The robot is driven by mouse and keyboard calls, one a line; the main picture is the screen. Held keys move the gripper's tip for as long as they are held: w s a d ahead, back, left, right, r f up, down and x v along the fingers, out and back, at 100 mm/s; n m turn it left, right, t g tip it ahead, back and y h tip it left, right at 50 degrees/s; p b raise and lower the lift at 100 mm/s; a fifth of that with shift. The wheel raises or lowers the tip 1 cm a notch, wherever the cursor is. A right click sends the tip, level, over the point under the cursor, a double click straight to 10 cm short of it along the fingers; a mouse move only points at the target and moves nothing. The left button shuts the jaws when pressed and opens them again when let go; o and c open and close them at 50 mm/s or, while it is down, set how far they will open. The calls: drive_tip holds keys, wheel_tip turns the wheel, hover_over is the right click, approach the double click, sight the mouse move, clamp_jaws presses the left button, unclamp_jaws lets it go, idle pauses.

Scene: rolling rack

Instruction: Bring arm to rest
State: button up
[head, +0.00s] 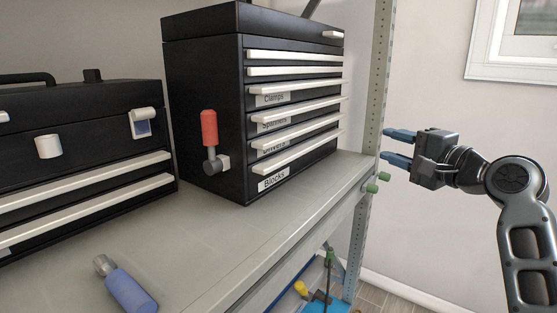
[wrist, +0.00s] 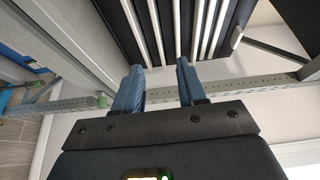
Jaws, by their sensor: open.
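My gripper (head: 387,147) is at the right in the head view, to the right of the rack's upright post. Its two blue fingers point left and are apart, with nothing between them. In the wrist view my gripper (wrist: 160,72) also shows open and empty, with the rack post crossing beyond the fingertips. My arm bends at an elbow at the right edge of the head view.
A black drawer cabinet (head: 205,95) with a red-handled tool (head: 209,130) at its side stands on the grey shelf (head: 215,235). A black toolbox (head: 90,108) is at left. A blue-handled tool (head: 130,290) lies in front. The perforated post (head: 379,70) is close to my fingers.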

drive_tip(key=s+a+f+n+h, duration=0.2)
drive_tip(key=s+f+h, duration=0.5)
drive_tip(key=s+f, duration=1.95)
drive_tip(key=s+f+n+h, duration=0.2)
drive_tip(key=s+f+n, duration=0.15)
drive_tip(key=s, duration=1.15)
drive_tip(key=s+r+n, duration=0.3)
drive_tip(key=s, duration=0.4)
drive_tip(key=s+r+n+g, duration=0.1)
drive_tip(key=s+r+n, duration=0.2)
drive_tip(key=s, duration=0.4)
drive_tip(key=shift+s+d+r, duration=0.15)
drive_tip(key=shift+s+d, duration=0.1)
drive_tip(key=shift+s, duration=0.05)
drive_tip(key=shift+n, duration=0.25)
